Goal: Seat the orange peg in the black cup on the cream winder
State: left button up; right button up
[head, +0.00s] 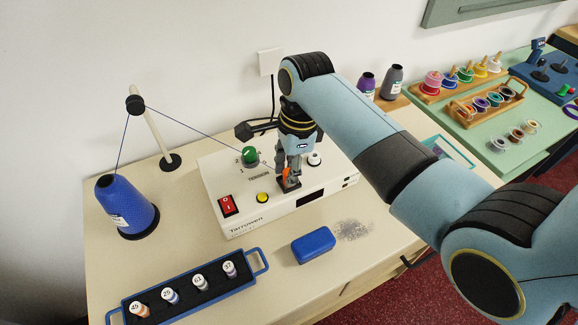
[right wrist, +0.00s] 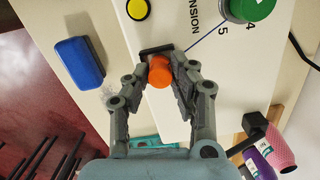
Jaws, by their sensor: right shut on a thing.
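The cream winder (head: 245,205) sits on the counter, with a green knob (head: 250,156), a red switch and a yellow button on it. The black cup (head: 291,186) is on its top, and part of its dark edge shows in the right wrist view (right wrist: 156,50). My right gripper (head: 287,172) points down over the cup, its fingers shut on the orange peg (right wrist: 160,74). The peg also shows between the fingers in the head view (head: 285,174). The peg's lower end is at the cup, but I cannot tell how deep it sits. My left gripper is out of view.
A blue thread cone (head: 125,205) stands left, its thread running over a post (head: 152,130) towards the winder. A blue tray (head: 190,290) of small spools and a blue box (head: 313,245) lie in front. Loose grey thread (head: 354,230) lies beside the box.

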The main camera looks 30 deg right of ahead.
dwell(0.3)
jog(key=o, duration=0.9)
jog(key=shift+r, duration=0.1)
jog(key=r, duration=0.4)
jog(key=d+r, duration=0.1)
jog(key=r, duration=0.6)
jog(key=shift+s+d+r, duration=0.2)
jog(key=shift+r, duration=0.2)
